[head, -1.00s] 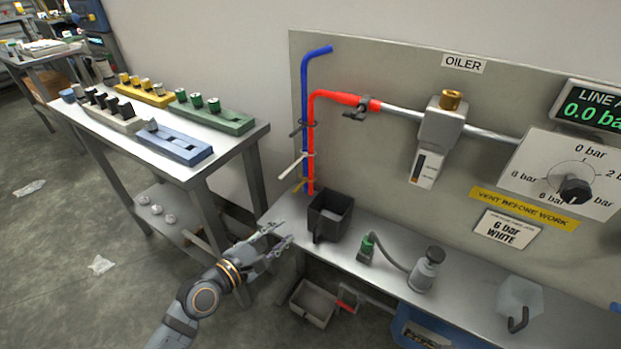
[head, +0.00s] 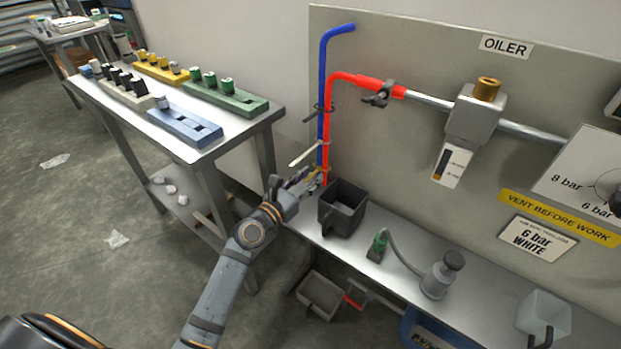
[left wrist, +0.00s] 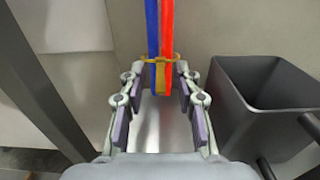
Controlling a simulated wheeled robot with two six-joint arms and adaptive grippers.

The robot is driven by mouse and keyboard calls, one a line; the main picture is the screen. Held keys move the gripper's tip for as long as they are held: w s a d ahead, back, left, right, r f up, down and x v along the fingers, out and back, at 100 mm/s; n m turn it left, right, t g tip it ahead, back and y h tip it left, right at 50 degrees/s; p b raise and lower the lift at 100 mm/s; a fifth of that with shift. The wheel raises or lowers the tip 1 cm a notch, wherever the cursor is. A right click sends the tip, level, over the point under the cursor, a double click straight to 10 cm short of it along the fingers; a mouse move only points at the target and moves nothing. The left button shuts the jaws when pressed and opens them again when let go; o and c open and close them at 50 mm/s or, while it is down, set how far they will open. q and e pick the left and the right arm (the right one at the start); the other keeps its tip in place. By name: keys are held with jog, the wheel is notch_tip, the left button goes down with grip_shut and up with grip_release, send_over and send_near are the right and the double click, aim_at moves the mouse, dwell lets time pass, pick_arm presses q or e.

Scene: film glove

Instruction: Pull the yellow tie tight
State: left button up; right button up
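The yellow tie (head: 323,170) is looped round the lower ends of the blue hose (head: 323,80) and the red hose (head: 329,120). It also shows in the left wrist view (left wrist: 160,60), ahead of the fingers, with a short yellow part hanging below the loop. My left gripper (head: 305,180) is at the tie's height, just left of it. In the left wrist view its fingers (left wrist: 160,95) are spread, one each side of the hanging part, with no grip on it visible. My right gripper is out of view.
A dark open bin (head: 343,215) stands on the bench close to the right of the gripper. A white tie (head: 305,154) and a black tie (head: 322,107) sit higher on the hoses. A side table (head: 235,140) with blocks stands at the left.

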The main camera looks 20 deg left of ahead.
pick_arm(q)
jog(key=shift+w+d, duration=0.2)
jog(key=shift+w, duration=0.25)
grip_shut()
